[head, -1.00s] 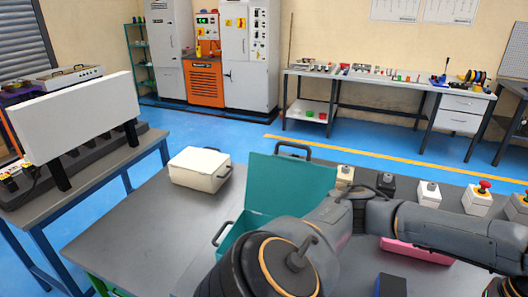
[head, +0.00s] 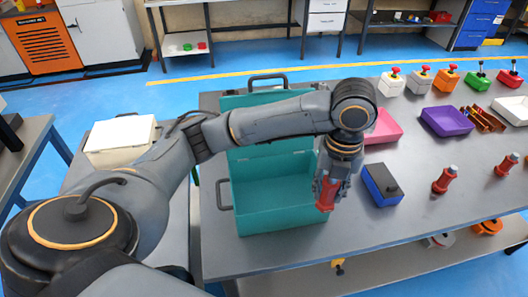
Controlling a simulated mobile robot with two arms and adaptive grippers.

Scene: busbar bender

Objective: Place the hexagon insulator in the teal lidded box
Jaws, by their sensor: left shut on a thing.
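The teal lidded box (head: 275,201) stands on the grey table with its lid raised at the back; its interior looks empty where I can see it. My left gripper (head: 327,198) points down at the box's right edge, shut on a red insulator (head: 325,194). The fingers partly cover this insulator, so I cannot make out whether it is hexagonal. My left arm crosses in front of the lid. Two other red insulators, a nearer one (head: 445,180) and a farther one (head: 507,165), stand upright on the table to the right. My right gripper is out of view.
A blue and black box (head: 382,186) lies just right of my left gripper. Pink (head: 384,127) and purple (head: 447,121) trays lie behind it, with several button boxes along the back. A white box (head: 121,135) stands at left. Bare table lies in front.

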